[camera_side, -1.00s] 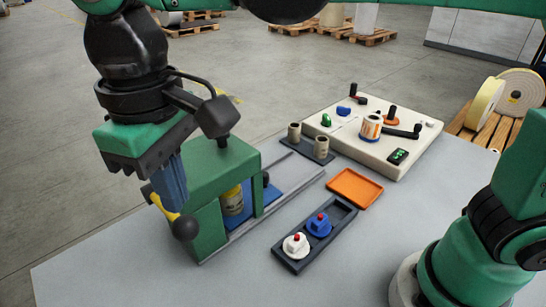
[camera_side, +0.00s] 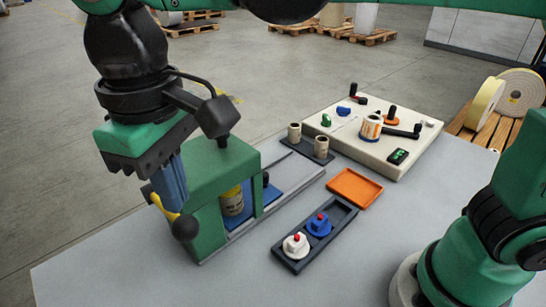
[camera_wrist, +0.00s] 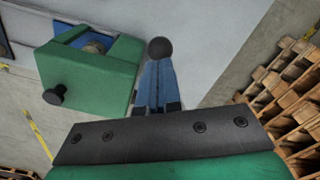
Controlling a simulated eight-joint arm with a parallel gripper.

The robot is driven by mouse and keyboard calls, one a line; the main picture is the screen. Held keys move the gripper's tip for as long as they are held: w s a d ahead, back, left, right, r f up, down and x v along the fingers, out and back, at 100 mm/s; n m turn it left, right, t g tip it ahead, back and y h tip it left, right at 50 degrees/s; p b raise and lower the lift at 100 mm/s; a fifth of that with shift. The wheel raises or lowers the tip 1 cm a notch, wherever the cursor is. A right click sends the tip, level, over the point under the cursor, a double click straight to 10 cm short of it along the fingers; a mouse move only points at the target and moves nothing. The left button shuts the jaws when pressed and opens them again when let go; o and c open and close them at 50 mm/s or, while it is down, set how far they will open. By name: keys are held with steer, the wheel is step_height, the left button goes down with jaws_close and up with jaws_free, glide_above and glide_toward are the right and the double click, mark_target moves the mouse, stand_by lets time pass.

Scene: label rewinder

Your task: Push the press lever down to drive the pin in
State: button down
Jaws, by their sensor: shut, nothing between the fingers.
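The green press (camera_side: 206,170) stands at the left of the table, and its top also shows in the wrist view (camera_wrist: 95,68). Its lever has a yellow arm (camera_side: 163,207) with a black ball (camera_side: 185,228) at the end, pointing down toward the front of the press. My gripper (camera_side: 172,205) is shut and empty, with its blue fingers pointing down at the lever arm. In the wrist view the black ball (camera_wrist: 160,47) shows just beyond the fingertips (camera_wrist: 158,64); I cannot tell whether they touch the lever. A yellow-banded cylinder (camera_side: 232,200) stands inside the press frame. The pin is not clearly visible.
A dark tray (camera_side: 337,218) holds a white and a blue knobbed part. An orange tray (camera_side: 355,187) lies behind it. The front of the table is clear.

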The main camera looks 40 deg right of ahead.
mark_target(183, 219)
steer(key=shift+f, duration=3.8)
steer(key=shift+r, duration=5.55)
steer(key=d+f+m+t, duration=0.3)
steer(key=d+f, duration=0.2)
steer(key=d, duration=0.6)
steer(key=d+f+m+t, duration=0.3)
steer(key=d+f+t, duration=0.1)
steer(key=d, duration=0.8)
steer(key=shift+x, duration=0.95)
